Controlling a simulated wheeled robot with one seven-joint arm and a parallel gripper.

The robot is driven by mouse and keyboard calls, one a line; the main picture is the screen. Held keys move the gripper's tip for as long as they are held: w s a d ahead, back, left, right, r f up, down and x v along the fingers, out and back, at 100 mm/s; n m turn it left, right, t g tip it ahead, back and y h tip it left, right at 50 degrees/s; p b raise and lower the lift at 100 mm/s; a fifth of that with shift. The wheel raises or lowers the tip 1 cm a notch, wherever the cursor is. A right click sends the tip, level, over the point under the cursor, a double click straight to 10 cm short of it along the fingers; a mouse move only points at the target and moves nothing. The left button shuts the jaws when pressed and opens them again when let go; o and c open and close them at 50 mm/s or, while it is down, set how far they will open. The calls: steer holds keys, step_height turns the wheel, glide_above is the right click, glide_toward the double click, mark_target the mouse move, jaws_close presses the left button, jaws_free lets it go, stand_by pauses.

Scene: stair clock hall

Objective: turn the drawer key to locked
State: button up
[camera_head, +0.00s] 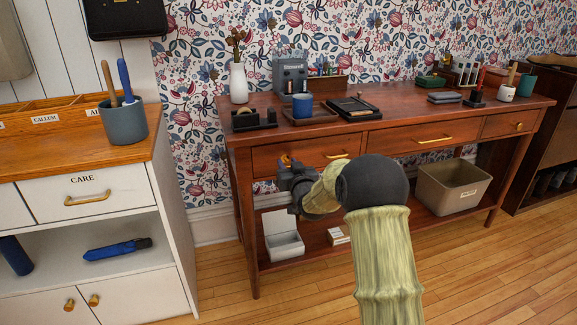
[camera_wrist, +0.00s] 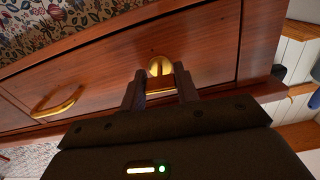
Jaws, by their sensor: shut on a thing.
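The wooden desk's left drawer (camera_head: 275,157) is closed and has a brass bar handle (camera_head: 335,156). In the wrist view the drawer front (camera_wrist: 110,72) is tilted, with its handle (camera_wrist: 57,103) at the left. A round brass piece, the drawer key with its lock plate (camera_wrist: 160,65), sits on the drawer front between my fingertips. My gripper (camera_wrist: 160,84) is shut on the key; the fingers partly hide it, so its exact angle cannot be told. In the head view my gripper (camera_head: 287,168) is against the left part of the drawer front and covers most of the key.
A blue mug (camera_head: 302,106), a white vase (camera_head: 238,83) and a black tray (camera_head: 353,108) stand on the desk top. A beige bin (camera_head: 452,187) and an open white box (camera_head: 284,243) are on the low shelf. A white cabinet (camera_head: 170,220) stands left; the floor in front is clear.

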steer(key=shift+m, duration=0.3)
steer(key=m+p, duration=0.1)
steer(key=m, duration=0.2)
steer(key=m+p, duration=0.2)
steer(key=m, duration=0.2)
steer(key=shift+m, duration=0.3)
steer(key=m+p, duration=0.1)
steer(key=m, duration=0.2)
steer(key=shift+m, duration=0.3)
steer(key=m+p, duration=0.1)
steer(key=m, duration=0.3)
steer(key=o, duration=1)
